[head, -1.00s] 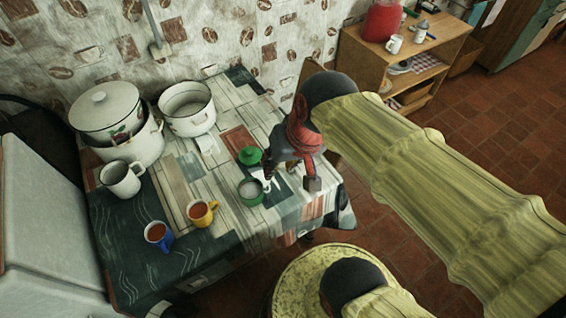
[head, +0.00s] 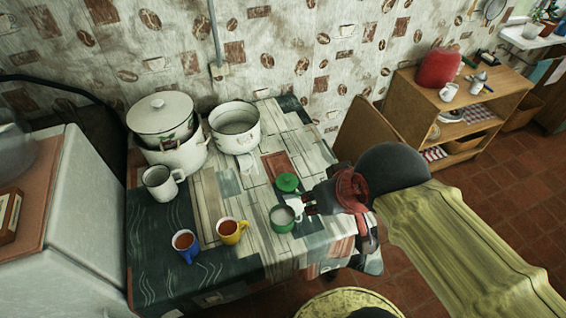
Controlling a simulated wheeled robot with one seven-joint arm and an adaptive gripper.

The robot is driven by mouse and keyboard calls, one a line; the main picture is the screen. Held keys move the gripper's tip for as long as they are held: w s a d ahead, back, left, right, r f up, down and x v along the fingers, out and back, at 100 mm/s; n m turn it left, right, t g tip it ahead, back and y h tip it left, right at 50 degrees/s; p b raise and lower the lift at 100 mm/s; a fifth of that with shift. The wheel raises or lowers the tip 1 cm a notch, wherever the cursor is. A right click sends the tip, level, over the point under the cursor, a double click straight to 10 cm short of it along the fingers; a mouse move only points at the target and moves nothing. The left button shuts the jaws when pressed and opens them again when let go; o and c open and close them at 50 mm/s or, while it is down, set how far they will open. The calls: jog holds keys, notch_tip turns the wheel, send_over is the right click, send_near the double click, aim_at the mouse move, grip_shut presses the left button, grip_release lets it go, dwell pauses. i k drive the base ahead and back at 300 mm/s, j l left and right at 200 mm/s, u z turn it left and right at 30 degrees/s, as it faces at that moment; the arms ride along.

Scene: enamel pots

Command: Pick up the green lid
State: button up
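The green lid (head: 288,182) is small and round with a knob, and lies on the patterned table (head: 215,195) near its right side. A green mug (head: 283,219) with a pale inside stands just in front of it. My gripper (head: 309,203) is dark with red parts and comes in from the right. Its fingertips point left, close to the right of the lid and the mug, and look apart from the lid. The fingers are small and dark here, so I cannot tell how far they are spread.
A blue mug (head: 185,246) and a yellow mug (head: 231,231) stand at the front. A white mug (head: 161,182), a lidded enamel pot (head: 162,118) and an open white pot (head: 235,127) stand behind, to the left. A wooden shelf (head: 405,92) is beyond the table.

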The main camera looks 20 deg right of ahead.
aim_at(287, 182)
jog(key=i+l+u, duration=0.1)
jog(key=l+u, duration=0.7)
jog(key=i+l, duration=0.05)
jog(key=l, duration=0.1)
